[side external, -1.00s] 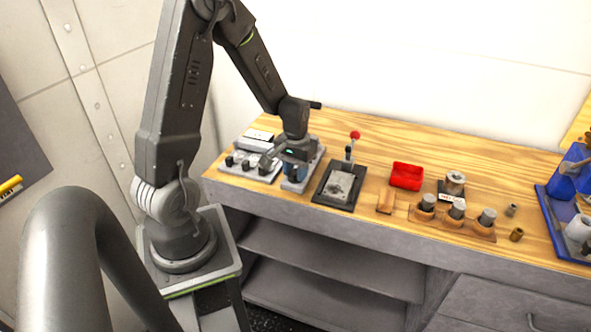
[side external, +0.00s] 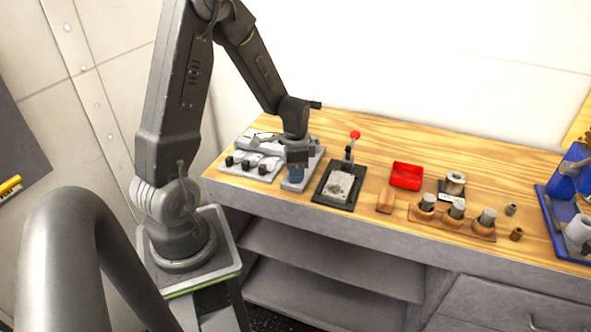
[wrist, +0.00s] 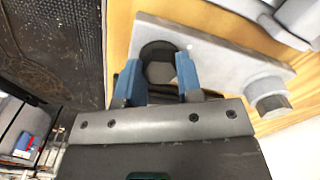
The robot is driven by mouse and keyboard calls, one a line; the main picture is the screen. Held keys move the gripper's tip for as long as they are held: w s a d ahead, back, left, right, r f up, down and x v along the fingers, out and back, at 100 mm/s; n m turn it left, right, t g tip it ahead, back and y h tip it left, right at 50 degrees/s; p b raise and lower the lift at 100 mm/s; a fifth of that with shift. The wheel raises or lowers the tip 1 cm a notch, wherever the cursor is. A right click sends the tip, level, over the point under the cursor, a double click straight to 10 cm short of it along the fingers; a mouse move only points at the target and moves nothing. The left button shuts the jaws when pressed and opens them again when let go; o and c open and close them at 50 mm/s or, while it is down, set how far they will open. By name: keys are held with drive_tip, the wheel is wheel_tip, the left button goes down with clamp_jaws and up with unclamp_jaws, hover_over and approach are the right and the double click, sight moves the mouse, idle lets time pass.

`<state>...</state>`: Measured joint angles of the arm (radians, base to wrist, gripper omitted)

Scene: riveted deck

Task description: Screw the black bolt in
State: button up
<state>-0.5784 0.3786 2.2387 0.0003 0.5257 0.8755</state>
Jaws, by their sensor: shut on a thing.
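The black bolt (wrist: 158,52) shows in the wrist view as a dark round head between my blue fingertips, at one end of a grey plate (wrist: 215,55). My gripper (wrist: 160,78) is shut on the bolt, with one finger on each side. The bolt's thread and how deep it sits are hidden. In the side view my gripper (side external: 296,176) points down over the grey plate (side external: 289,187), and the bolt cannot be made out there.
A grey holder (side external: 240,171) with several dark knobs lies left of the plate. A black fixture (side external: 334,192) with a red-knobbed lever stands close on the right. Further right are a red bin (side external: 406,176) and a wooden rack (side external: 468,226) of cylinders.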

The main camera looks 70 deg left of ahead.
drive_tip(key=shift+r+m, duration=0.1)
drive_tip(key=shift+m, duration=1.1)
drive_tip(key=shift+w, duration=0.1)
drive_tip(key=o, duration=0.9)
drive_tip(key=shift+o, duration=0.2)
wheel_tip(320, 180, up, 14)
drive_tip(key=s+d+r+n+t, duration=0.2)
drive_tip(key=s+d+r+n, duration=0.1)
drive_tip(key=d, duration=0.6)
drive_tip(key=s+d+r+n+t, duration=0.2)
drive_tip(key=s+d+r+t, duration=0.1)
drive_tip(key=s+d, duration=0.4)
drive_tip(key=d+r, duration=0.1)
drive_tip(key=d, duration=0.1)
drive_tip(key=shift+d+r+n+t, duration=0.3)
drive_tip(key=shift+d+r+n, duration=0.1)
